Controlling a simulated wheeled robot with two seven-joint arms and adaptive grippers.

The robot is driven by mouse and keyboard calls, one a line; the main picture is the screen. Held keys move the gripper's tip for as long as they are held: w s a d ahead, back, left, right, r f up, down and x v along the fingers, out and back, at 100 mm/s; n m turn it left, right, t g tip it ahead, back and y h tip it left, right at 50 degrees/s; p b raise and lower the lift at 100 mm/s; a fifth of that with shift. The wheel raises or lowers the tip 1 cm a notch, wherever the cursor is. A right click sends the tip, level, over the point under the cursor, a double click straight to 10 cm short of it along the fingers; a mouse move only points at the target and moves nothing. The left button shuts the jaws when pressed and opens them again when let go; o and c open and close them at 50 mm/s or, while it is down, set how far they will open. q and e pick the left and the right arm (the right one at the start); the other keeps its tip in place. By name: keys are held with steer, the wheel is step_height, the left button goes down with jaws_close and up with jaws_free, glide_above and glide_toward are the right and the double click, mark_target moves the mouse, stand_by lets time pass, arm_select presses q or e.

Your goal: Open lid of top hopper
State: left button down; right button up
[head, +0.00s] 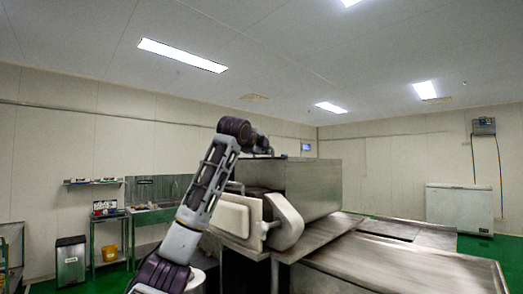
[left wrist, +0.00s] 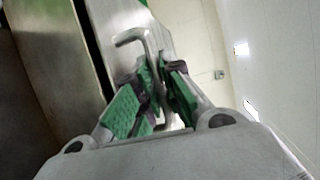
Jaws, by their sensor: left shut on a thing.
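The top hopper (head: 315,188) is a large grey metal box on the machine, in the middle of the head view. My left arm reaches up to its top edge, where my left gripper (head: 264,149) is small and partly hidden by my wrist. In the left wrist view, a bent metal bar handle (left wrist: 134,37) stands on a pale metal panel that looks like the lid (left wrist: 110,22). My left gripper (left wrist: 153,98), with green finger pads, is shut on this handle. The pads sit on either side of the bar. My right gripper is in neither view.
A wide metal table (head: 400,268) fills the lower right. A white rounded machine housing (head: 236,213) stands beside my left arm. A sink bench (head: 150,215), a bin (head: 71,262) and a white chest (head: 459,208) are along the walls. Space above the hopper is clear.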

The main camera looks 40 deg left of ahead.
arm_select(q)
steer(key=shift+w+d, duration=0.2)
steer(key=shift+w, duration=2)
steer(key=shift+w+d, duration=0.15)
steer(key=shift+w, duration=2.05)
steer(key=shift+w+d, duration=0.2)
steer(key=shift+w, duration=2)
steer(key=c, duration=1.8)
jaws_free()
steer(key=shift+s+d, duration=0.1)
steer(key=shift+s, duration=0.05)
steer(key=shift+v, duration=5.85)
